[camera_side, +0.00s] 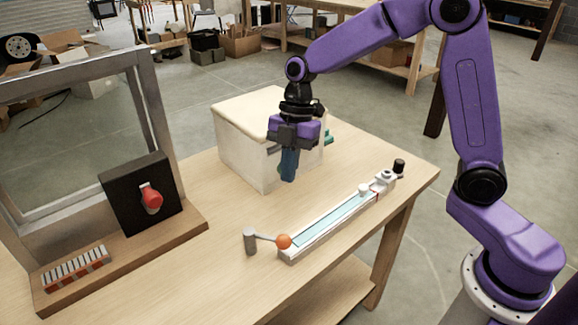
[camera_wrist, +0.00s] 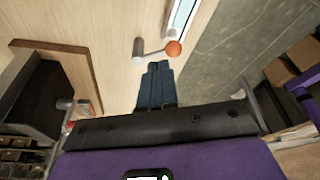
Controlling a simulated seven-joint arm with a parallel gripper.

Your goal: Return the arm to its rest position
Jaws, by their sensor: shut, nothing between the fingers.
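My gripper (camera_side: 289,165) hangs from my purple arm above the wooden table, its blue fingers pointing down and shut with nothing between them. In the side view it is in front of the white box (camera_side: 238,150); I cannot tell whether it touches the box. In the wrist view the gripper (camera_wrist: 157,68) shows its blue fingers together, pointing toward a grey post with an orange ball (camera_wrist: 173,48). The ball also shows in the side view (camera_side: 284,241), at the near end of the slide track.
A white track with a light blue strip (camera_side: 325,215) lies on the table (camera_side: 225,275). At left stands a metal frame (camera_side: 150,110) on a wooden base with a black box (camera_side: 125,190) bearing a red knob (camera_side: 151,198) and a striped block (camera_side: 76,268). Air above the table's right is clear.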

